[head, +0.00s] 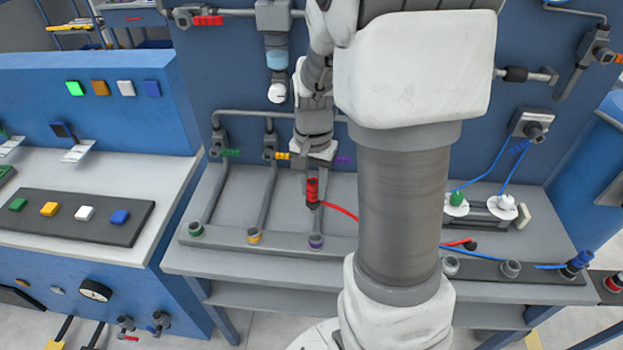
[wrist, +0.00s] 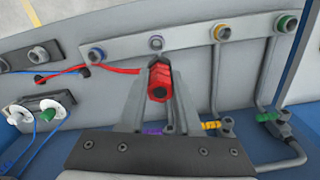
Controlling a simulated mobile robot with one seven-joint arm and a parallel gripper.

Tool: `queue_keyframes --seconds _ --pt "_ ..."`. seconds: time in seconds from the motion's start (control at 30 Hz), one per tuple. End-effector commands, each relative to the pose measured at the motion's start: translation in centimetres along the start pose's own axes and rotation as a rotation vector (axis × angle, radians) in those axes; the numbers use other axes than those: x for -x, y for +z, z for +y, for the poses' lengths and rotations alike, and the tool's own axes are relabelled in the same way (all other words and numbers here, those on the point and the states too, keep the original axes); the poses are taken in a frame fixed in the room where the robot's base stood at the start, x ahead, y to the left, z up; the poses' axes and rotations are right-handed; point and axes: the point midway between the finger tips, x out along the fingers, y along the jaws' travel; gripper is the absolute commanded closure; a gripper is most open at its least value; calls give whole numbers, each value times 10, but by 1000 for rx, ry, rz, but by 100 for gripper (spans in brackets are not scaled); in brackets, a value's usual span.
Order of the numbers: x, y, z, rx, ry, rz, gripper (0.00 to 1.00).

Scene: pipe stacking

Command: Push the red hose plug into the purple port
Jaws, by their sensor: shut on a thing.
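My gripper (head: 312,160) is shut on the red hose plug (head: 312,190), holding it upright in the air just above and behind the purple port (head: 316,241) in the head view. The plug also shows between the fingers in the wrist view (wrist: 159,80). The purple port appears in the wrist view (wrist: 156,43) just beyond the plug, and the two look apart. A red hose (head: 340,210) runs from the plug to the right, behind my arm. My arm hides part of the bench right of the port.
The green port (head: 196,230) and yellow port (head: 254,236) sit left on the same rail. Grey pipes rise behind them to coloured valves. A blue hose with a blue plug (head: 578,262) lies at the right, near white-and-green fittings (head: 456,204).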

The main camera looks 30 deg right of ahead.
Motion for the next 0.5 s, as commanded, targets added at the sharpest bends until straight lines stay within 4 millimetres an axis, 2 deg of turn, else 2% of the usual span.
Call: queue_keyframes --seconds 0.27,0.5 --pt "-5 3 2 3 0 1 100" --pt "-25 3 2 3 0 0 100"
